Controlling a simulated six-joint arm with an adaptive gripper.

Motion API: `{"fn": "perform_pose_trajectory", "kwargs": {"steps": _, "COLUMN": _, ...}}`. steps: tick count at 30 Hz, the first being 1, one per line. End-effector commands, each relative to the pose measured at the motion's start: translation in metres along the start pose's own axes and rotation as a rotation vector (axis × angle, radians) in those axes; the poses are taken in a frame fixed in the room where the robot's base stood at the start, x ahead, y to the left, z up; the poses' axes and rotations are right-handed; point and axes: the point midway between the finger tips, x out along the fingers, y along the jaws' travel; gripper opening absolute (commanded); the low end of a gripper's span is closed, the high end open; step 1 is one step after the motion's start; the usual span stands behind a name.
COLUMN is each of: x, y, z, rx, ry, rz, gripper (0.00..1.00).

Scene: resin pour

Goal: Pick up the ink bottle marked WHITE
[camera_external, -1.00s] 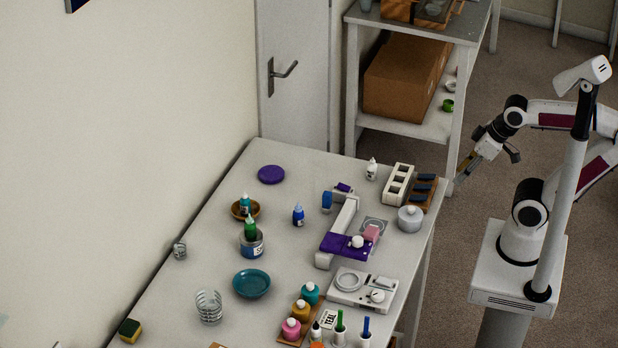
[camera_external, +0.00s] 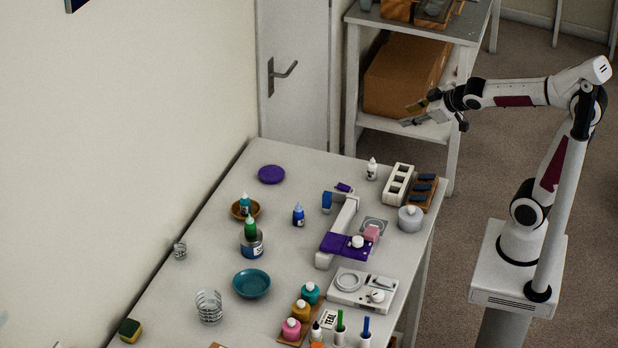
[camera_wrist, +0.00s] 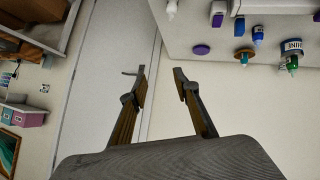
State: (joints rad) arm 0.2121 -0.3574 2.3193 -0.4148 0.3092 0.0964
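A small white bottle (camera_external: 372,169) stands upright near the far right end of the table, left of the white rack; its label is too small to read. It also shows at the top of the wrist view (camera_wrist: 171,9). My gripper (camera_external: 412,114) is in the air beyond the table's far right corner, in front of the shelf unit, apart from the bottle. In the wrist view its two fingers (camera_wrist: 158,78) are spread with nothing between them.
The white rack (camera_external: 398,184) and a round lidded jar (camera_external: 410,218) stand right of the bottle. A purple disc (camera_external: 271,174) lies to its left, with clear table between. A blue bottle (camera_external: 298,215) and a purple-platformed device (camera_external: 346,246) stand nearer. The shelf unit (camera_external: 415,124) is behind.

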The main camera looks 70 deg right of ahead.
Motion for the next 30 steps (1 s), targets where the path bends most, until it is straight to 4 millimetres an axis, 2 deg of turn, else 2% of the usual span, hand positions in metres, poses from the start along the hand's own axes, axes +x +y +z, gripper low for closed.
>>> {"fn": "perform_pose_trajectory", "kwargs": {"steps": 6, "x": 0.041, "y": 0.026, "z": -0.037, "rx": -0.064, "ry": 0.096, "rz": 0.034, "gripper": 0.31}}
{"fn": "perform_pose_trajectory", "kwargs": {"steps": 15, "x": 0.095, "y": 0.048, "z": -0.076, "rx": -0.158, "ry": 0.227, "rz": 0.025, "gripper": 0.31}}
{"fn": "perform_pose_trajectory", "kwargs": {"steps": 21, "x": 0.131, "y": 0.054, "z": -0.09, "rx": -0.218, "ry": 0.309, "rz": -0.017, "gripper": 0.31}}
{"fn": "perform_pose_trajectory", "kwargs": {"steps": 30, "x": 0.179, "y": 0.054, "z": -0.091, "rx": -0.292, "ry": 0.419, "rz": -0.127, "gripper": 0.31}}
